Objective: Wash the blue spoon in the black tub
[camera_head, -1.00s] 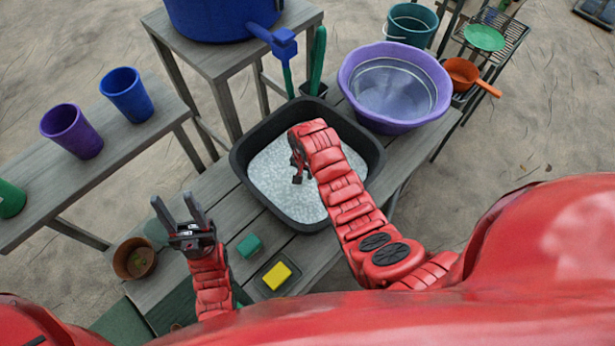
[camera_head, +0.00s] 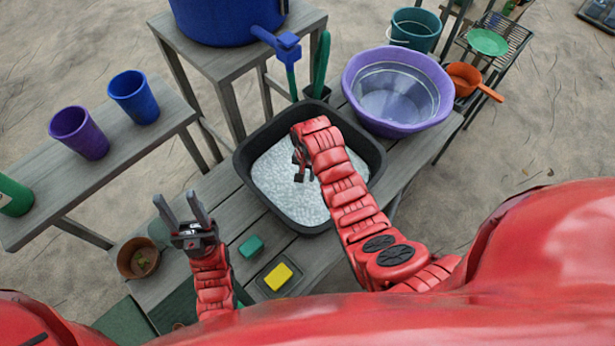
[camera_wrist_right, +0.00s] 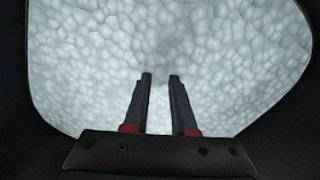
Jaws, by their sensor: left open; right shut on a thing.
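The black tub (camera_head: 244,172) stands on the grey plank table, filled with white foam. My right gripper (camera_head: 303,174) reaches down inside the tub, at or just above the foam. In the right wrist view its fingers (camera_wrist_right: 160,78) point into the foam with a narrow gap between them. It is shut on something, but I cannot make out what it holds. I cannot pick out the blue spoon in either view. My left gripper (camera_head: 178,200) is open and empty, left of the tub over the table's near end.
A purple basin (camera_head: 362,108) stands right behind the tub. A yellow sponge (camera_head: 279,276) and a green block (camera_head: 251,246) lie in front. A brown pot (camera_head: 137,258) is at the left. A blue pot (camera_head: 225,20) stands on a higher table behind.

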